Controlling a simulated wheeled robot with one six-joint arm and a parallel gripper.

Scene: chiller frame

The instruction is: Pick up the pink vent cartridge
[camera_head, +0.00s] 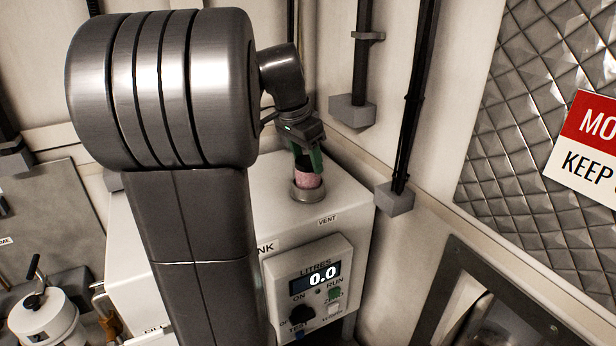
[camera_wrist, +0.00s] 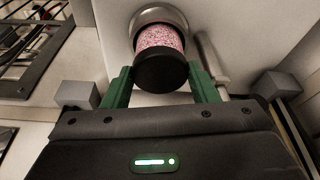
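The pink vent cartridge (camera_head: 308,179) stands upright in a round metal collar (camera_head: 306,193) on top of the white tank, beside the VENT label. In the wrist view the cartridge (camera_wrist: 160,38) shows a speckled pink body and a black cap (camera_wrist: 161,70) facing the camera. My gripper (camera_head: 306,163) is over it from above, with one green finger on each side of its upper part. In the wrist view my gripper (camera_wrist: 161,78) has the cap between its fingers. I cannot tell whether the fingers touch it. The cartridge's lower end is hidden in the collar.
The tank's front carries a panel (camera_head: 308,290) with a display reading 0.0, knobs and buttons. Dark vertical pipes with grey blocks (camera_head: 394,198) stand behind and right of the tank. A white canister (camera_head: 45,318) is at lower left. The tank top right of the collar is clear.

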